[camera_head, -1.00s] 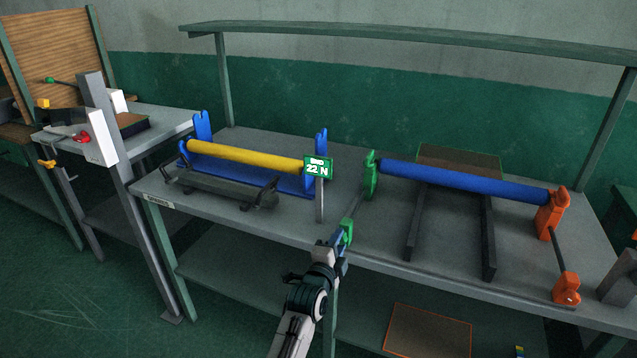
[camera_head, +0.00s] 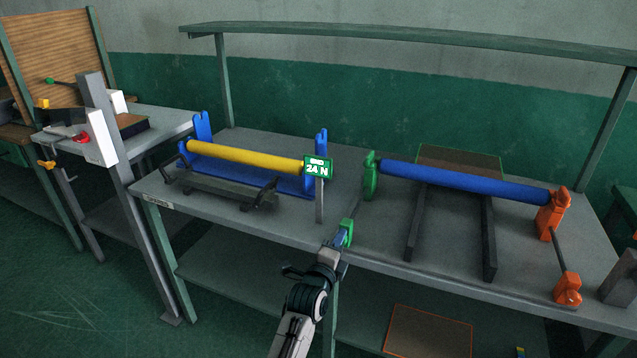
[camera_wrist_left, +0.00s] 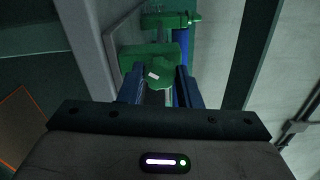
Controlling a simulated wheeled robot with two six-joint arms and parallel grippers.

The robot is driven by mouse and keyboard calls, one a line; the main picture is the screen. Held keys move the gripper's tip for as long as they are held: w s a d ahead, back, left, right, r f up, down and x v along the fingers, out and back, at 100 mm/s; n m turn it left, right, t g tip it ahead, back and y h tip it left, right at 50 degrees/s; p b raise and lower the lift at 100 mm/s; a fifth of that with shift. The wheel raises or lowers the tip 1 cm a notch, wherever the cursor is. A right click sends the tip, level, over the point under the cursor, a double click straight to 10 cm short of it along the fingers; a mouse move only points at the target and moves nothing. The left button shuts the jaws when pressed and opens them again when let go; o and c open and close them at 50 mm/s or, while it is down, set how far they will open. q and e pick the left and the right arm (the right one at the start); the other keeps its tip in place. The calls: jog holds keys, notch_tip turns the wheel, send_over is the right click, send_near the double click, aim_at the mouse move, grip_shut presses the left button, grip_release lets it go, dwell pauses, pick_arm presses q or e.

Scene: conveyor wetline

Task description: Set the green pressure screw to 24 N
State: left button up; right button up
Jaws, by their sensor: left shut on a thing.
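The green pressure screw (camera_head: 347,229) sits at the bench's front edge, joined by a thin rod to the green bracket (camera_head: 370,176) at the left end of the blue roller. My left gripper (camera_head: 340,240) is shut on the screw's green knob, which also shows between the blue fingers in the left wrist view (camera_wrist_left: 150,72). The green display (camera_head: 318,168) on a post reads 24 N. My right gripper is not in view.
A yellow roller (camera_head: 245,159) in a blue frame stands left of the display. The blue roller (camera_head: 460,182) runs to an orange bracket (camera_head: 551,213) with an orange knob (camera_head: 567,289) in front. A grey upright post (camera_head: 125,190) stands at left.

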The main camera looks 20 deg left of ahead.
pick_arm(q)
jog(key=o, duration=0.7)
jog(key=shift+c, duration=0.2)
jog(key=s+p, duration=0.1)
jog(key=s, duration=0.5)
jog(key=shift+p, duration=0.3)
jog(key=shift+a, duration=0.1)
